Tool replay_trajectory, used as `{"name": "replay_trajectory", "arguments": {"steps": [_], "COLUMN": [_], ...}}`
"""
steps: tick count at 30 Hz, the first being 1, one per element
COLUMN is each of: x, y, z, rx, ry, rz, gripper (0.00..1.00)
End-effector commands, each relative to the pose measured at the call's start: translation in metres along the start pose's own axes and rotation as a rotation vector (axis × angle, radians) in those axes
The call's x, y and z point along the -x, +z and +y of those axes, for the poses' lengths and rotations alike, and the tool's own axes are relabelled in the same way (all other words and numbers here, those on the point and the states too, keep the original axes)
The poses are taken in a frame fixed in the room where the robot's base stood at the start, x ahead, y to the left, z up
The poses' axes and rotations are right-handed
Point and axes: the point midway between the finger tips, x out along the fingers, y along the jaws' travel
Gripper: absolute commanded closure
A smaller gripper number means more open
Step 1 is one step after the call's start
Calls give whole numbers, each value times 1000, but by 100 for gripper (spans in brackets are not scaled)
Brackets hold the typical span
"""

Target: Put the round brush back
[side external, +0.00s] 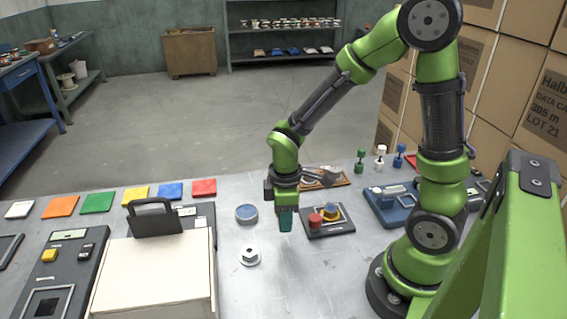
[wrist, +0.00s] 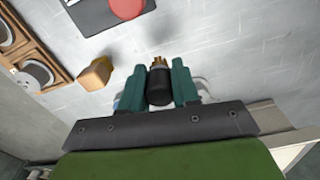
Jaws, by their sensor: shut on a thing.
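My gripper (side external: 285,219) has teal fingers pointing down above the metal table, left of the dark panel with the red knob. In the wrist view the gripper (wrist: 159,86) is shut on the round brush (wrist: 160,87), a short black cylinder with brass-coloured bristles at one end. In the side view the fingers hide the brush. A wooden tray (side external: 342,182) with brush-like items lies behind the panel. A wooden holder (wrist: 50,76) with round grey and white pieces shows at the left of the wrist view; I cannot tell its empty places.
The dark panel (side external: 342,229) carries a red knob (side external: 316,220) close to my gripper. A blue-topped disc (side external: 247,213) and a white round piece (side external: 249,256) lie to the left. A large pale box (side external: 155,275) stands further left. A tan block (wrist: 97,73) shows near the holder.

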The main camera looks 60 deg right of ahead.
Motion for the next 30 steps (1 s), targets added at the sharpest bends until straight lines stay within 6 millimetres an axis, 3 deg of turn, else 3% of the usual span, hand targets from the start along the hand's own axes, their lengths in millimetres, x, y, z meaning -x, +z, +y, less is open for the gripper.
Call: {"name": "replay_trajectory", "arguments": {"steps": [9, 22, 23, 27, 30], "x": [-38, -44, -44, -44, -43], "y": [1, 1, 0, 0, 0], "z": [-1, -1, 0, 0, 0], "rx": [-3, -4, -4, -4, -4], "ry": [-2, 0, 1, 1, 1], "rz": [-2, 0, 1, 1, 1], "gripper": [94, 94, 65, 44, 44]}}
